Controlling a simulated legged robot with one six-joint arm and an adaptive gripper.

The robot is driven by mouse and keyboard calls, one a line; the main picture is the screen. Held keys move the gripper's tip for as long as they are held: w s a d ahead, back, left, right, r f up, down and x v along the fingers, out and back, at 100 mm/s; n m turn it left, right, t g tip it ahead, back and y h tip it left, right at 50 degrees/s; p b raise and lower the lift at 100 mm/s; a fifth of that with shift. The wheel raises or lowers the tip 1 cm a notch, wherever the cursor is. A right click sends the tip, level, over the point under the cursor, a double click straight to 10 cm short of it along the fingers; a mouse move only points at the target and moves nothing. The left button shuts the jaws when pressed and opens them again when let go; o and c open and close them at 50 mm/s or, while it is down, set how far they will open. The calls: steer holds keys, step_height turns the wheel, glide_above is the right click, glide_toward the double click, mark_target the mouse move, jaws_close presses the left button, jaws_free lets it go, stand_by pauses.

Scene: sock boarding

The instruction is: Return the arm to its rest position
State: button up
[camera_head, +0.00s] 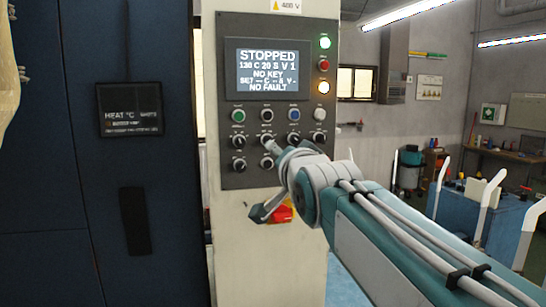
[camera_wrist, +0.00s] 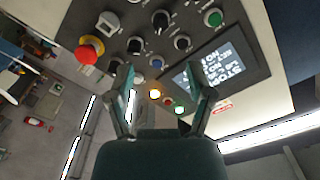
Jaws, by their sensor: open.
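My gripper (camera_head: 266,180) is in front of the control panel (camera_head: 232,184) in the head view, at the end of my teal and grey arm reaching in from the lower right. Its fingers are spread apart, one near the lower knobs and one lower down. In the wrist view my gripper (camera_wrist: 161,72) is open, with nothing between its two fingers. The panel appears turned around there, with its screen (camera_wrist: 215,68) to the right and a red mushroom button (camera_wrist: 89,50) to the left. Contact with the panel cannot be told.
The screen (camera_head: 266,68) reads STOPPED, NO KEY, NO FAULT. A red button (camera_head: 281,214) is partly hidden behind my gripper. A dark blue cabinet (camera_head: 60,160) stands left. A blue cart (camera_head: 470,203) with white upright shapes stands right, with a workbench (camera_head: 505,153) behind.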

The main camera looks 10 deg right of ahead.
steer(key=s+f+n+g, duration=0.4)
steer(key=s+f+g, duration=0.2)
steer(key=s+f, duration=0.6)
steer(key=s+f+n+g, duration=0.4)
steer(key=s+f, duration=0.7)
steer(key=f, duration=0.8)
steer(key=shift+s+f+g, duration=0.4)
steer(key=shift+g, duration=0.8)
